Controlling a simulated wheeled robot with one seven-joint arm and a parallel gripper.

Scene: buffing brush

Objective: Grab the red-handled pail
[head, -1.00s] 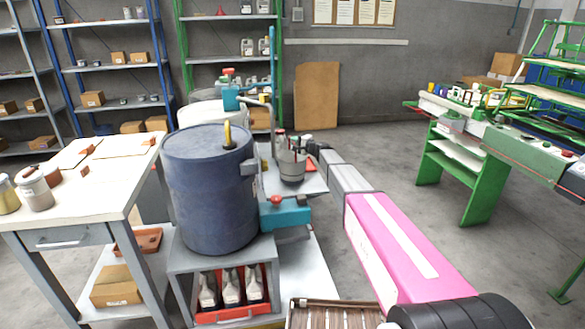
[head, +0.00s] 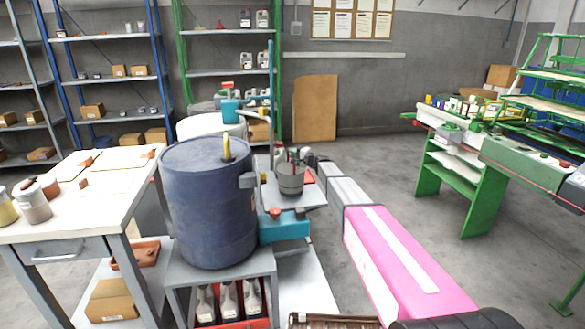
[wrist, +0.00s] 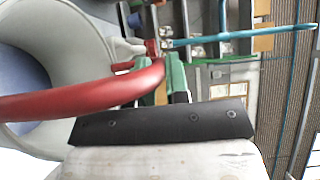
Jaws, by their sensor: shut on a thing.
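The grey pail (head: 290,180) is small and upright, at or just above a grey work surface beside the large blue drum. In the wrist view the pail (wrist: 100,25) fills the upper left, seen close and sideways, with its bluish inside showing. Its thick red handle (wrist: 80,98) runs from the left to between my fingers. My gripper (wrist: 165,85) is shut on that handle. In the head view my gripper (head: 308,158) is small, at the pail's right side, at the far end of my pink and grey arm. I cannot tell whether the pail's bottom touches the surface.
The blue drum (head: 208,200) stands close left of the pail. A white-topped table (head: 85,200) is at left, a green workbench (head: 480,150) at right. Open floor (head: 400,180) lies between arm and bench.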

